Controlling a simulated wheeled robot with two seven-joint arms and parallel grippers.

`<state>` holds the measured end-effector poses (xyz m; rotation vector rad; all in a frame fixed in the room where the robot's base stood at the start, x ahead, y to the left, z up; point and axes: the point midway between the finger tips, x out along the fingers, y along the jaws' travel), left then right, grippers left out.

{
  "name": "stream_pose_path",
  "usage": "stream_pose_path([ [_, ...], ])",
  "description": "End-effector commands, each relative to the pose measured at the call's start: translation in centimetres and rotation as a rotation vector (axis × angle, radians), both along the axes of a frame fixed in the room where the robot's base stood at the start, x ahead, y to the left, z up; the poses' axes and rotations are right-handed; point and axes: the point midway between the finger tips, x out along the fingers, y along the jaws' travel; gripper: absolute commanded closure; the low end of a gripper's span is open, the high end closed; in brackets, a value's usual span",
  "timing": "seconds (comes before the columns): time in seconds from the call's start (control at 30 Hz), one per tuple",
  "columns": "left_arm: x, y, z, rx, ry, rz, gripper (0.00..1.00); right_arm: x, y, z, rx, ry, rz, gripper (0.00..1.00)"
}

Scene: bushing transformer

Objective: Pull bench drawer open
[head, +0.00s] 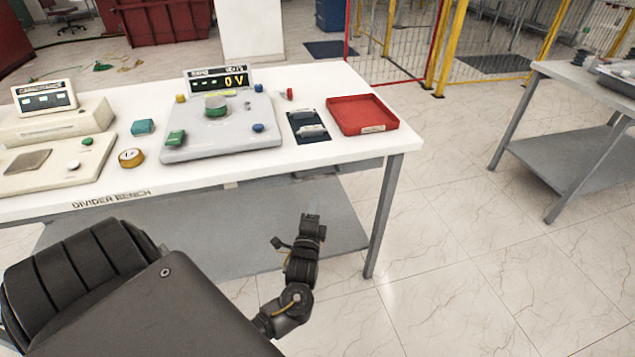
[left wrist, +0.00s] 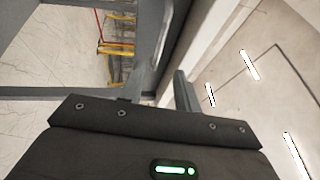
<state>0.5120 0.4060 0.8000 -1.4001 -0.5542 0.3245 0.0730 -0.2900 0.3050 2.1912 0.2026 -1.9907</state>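The white bench (head: 235,178), lettered "DIVIDER BENCH" on its front edge, stands ahead of me in the head view. A grey part under its right half (head: 345,168) may be the drawer, but its front and handle are not clear. My left gripper (head: 311,218) is in front of and below the bench's front edge, apart from it, over the lower shelf in the picture. In the left wrist view the fingers (left wrist: 166,92) look apart, with a pale bench edge behind them and nothing seen held. My right gripper is not in view.
On the bench are a grey meter console (head: 222,125) reading 0 V, a red tray (head: 362,115) and small coloured parts. A bench leg (head: 383,215) stands right of my left gripper. Open floor (head: 470,260) lies between this bench and another table (head: 575,90).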

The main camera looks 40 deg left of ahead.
Motion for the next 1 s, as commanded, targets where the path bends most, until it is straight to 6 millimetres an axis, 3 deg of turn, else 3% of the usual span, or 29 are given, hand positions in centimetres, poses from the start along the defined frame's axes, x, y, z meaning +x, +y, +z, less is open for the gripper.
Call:
stream_pose_path([
  [0.3, 5.0, 3.2, 1.1, 0.001, 0.0, 0.0, 0.68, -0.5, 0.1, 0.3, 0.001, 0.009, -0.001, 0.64],
  [0.5, 7.1, 4.5, 1.5, 0.0, 0.001, -0.001, 0.68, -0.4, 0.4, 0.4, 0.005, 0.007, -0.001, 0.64],
  [0.9, 7.9, 5.0, 1.6, -0.002, 0.001, -0.001, 0.68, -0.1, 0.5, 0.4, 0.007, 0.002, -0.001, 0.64],
  [1.0, 7.8, 5.0, 1.6, -0.002, 0.001, -0.001, 0.78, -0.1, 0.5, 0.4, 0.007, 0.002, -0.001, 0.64],
])
